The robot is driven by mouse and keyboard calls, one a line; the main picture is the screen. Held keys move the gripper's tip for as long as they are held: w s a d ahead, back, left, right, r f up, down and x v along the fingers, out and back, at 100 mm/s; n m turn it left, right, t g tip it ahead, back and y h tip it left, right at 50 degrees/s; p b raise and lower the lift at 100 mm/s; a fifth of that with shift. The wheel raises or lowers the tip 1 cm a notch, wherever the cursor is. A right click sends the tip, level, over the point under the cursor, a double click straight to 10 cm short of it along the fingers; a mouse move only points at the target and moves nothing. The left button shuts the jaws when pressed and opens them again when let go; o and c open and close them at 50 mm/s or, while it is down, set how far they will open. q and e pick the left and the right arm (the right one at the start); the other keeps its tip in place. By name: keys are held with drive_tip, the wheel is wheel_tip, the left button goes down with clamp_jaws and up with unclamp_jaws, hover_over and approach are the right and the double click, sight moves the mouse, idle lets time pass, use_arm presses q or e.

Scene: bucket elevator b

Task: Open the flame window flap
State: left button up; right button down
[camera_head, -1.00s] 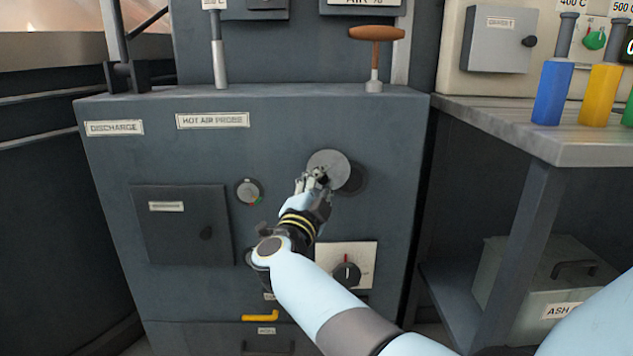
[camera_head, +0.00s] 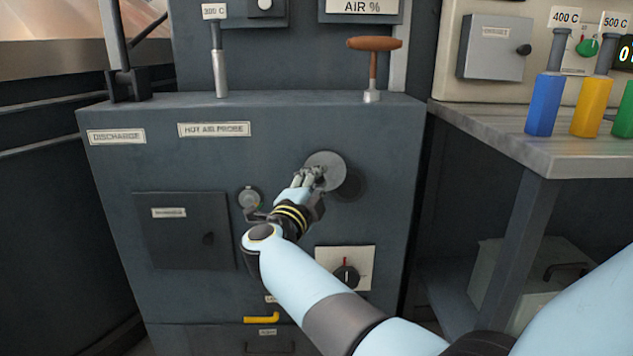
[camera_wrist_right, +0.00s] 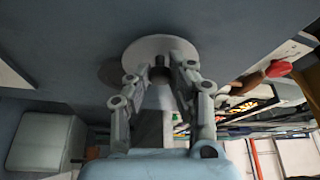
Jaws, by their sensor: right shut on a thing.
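The flame window flap is a round grey disc (camera_head: 326,170) on the front of the dark grey machine (camera_head: 300,130). A dark round spot (camera_head: 351,186) shows at its lower right, partly behind it. My right gripper (camera_head: 316,178) is at the disc's lower left part, shut on a small knob that its fingers mostly hide. In the right wrist view the disc (camera_wrist_right: 160,50) is straight ahead, with the fingers on either side of a dark knob (camera_wrist_right: 161,74). My left gripper is not in view.
A small door (camera_head: 185,232), a round dial (camera_head: 249,197) and a white panel with a black knob (camera_head: 345,268) surround my right arm. A wooden T-handle (camera_head: 374,46) stands on top. A bench (camera_head: 520,145) with coloured blocks is at right.

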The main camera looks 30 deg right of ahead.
drive_tip(key=c, duration=1.1)
unclamp_jaws()
drive_tip(key=shift+c, duration=0.2)
